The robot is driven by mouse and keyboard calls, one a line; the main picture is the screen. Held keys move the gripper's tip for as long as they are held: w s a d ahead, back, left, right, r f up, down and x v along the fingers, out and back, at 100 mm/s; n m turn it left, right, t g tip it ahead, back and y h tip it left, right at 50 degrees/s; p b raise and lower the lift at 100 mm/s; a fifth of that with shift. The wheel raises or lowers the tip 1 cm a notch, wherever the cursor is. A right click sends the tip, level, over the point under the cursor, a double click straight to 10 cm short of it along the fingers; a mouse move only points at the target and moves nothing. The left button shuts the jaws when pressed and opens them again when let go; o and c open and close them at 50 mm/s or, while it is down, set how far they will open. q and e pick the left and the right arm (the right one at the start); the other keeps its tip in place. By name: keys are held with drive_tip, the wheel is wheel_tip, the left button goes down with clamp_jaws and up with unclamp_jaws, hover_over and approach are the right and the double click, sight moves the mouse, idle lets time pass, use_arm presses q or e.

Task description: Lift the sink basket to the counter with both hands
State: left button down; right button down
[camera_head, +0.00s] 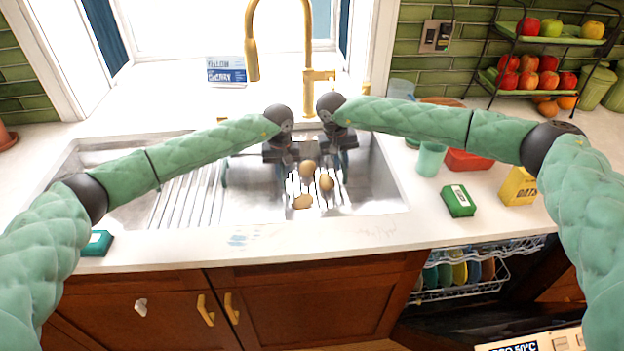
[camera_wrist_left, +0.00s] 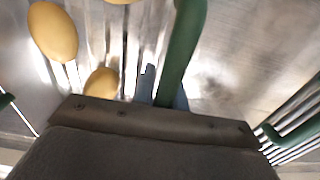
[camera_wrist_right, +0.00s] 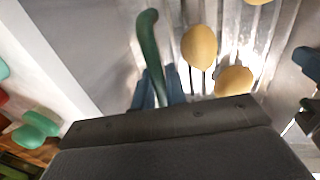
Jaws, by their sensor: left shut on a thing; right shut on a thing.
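The sink basket is a wire basket with green handles, holding several yellow-brown potatoes (camera_head: 326,182), inside the sink (camera_head: 378,187). My left gripper (camera_wrist_left: 164,90) is shut on one green handle (camera_wrist_left: 183,50), with blue fingertips on either side of it. My right gripper (camera_wrist_right: 158,90) is shut on the other green handle (camera_wrist_right: 149,42). In the head view both grippers are side by side over the sink, and they hide the far part of the basket. I cannot tell whether the basket touches the sink floor.
A gold faucet (camera_head: 308,45) rises behind the grippers. On the right counter are a green cup (camera_head: 430,160), a red container (camera_head: 468,160), a green box (camera_head: 458,201) and a yellow box (camera_head: 518,187). The front counter strip (camera_head: 300,236) is mostly clear. An open dishwasher rack (camera_head: 460,282) is below right.

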use_arm(q)
drive_tip(key=shift+r+p, duration=6.8)
drive_tip(key=shift+r, duration=0.45)
drive_tip(key=shift+f, duration=0.15)
